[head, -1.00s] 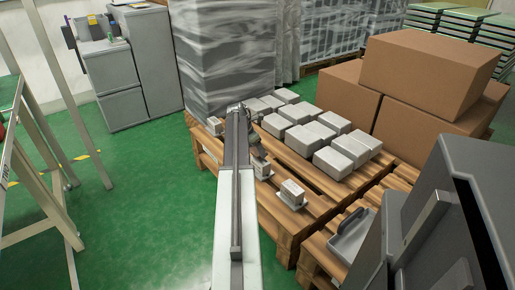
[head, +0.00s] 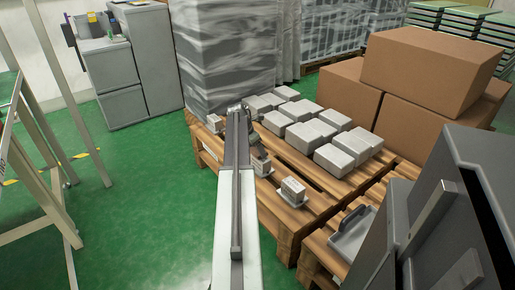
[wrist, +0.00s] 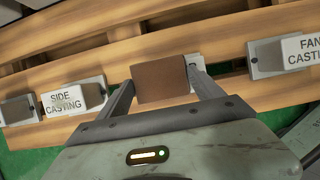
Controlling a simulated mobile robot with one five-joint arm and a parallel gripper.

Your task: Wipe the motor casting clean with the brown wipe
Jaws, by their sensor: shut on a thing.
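My gripper (wrist: 160,95) is shut on the brown wipe (wrist: 162,82), a flat brown pad between its fingertips in the wrist view. A pale casting on a grey plate (wrist: 196,62) lies directly behind the wipe and is mostly hidden, so its label does not show. I cannot tell whether the wipe touches the casting. In the head view my gripper (head: 261,165) is low over the pallet's left edge, partly behind my arm.
The castings stand along the edge of a wooden pallet (head: 318,207). Several grey-white blocks (head: 340,152) fill its middle. Brown cartons (head: 430,70) stand behind at right. A wrapped stack (head: 225,60) stands at the far end. Green floor (head: 150,190) is clear to the left.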

